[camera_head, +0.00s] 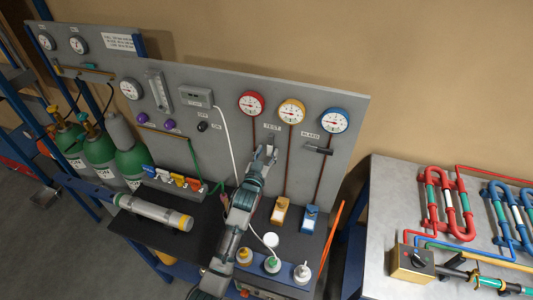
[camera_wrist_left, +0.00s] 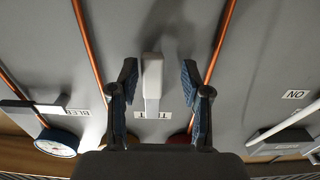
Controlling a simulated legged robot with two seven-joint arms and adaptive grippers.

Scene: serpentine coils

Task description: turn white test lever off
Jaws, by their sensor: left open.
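The white test lever (camera_wrist_left: 152,80) stands out from the grey panel beside the TEST label (camera_wrist_left: 153,115), its wide end pointing away from the label. In the head view only a small part of the lever (camera_head: 271,139) shows above my gripper. My left gripper (camera_head: 264,154) is open in front of the panel, below the TEST label. In the left wrist view its two fingers (camera_wrist_left: 158,75) stand on either side of the lever, with gaps on both sides. I cannot tell how far the fingertips are from the panel. My right gripper is in neither view.
Red, yellow and blue gauges (camera_head: 292,112) sit above, with copper pipes running down. A dark bleed lever (camera_head: 318,149) is to the right. Orange and blue blocks (camera_head: 281,210), bottles and a grey cylinder (camera_head: 155,212) are on the dark bench below. Green tanks (camera_head: 130,163) stand left.

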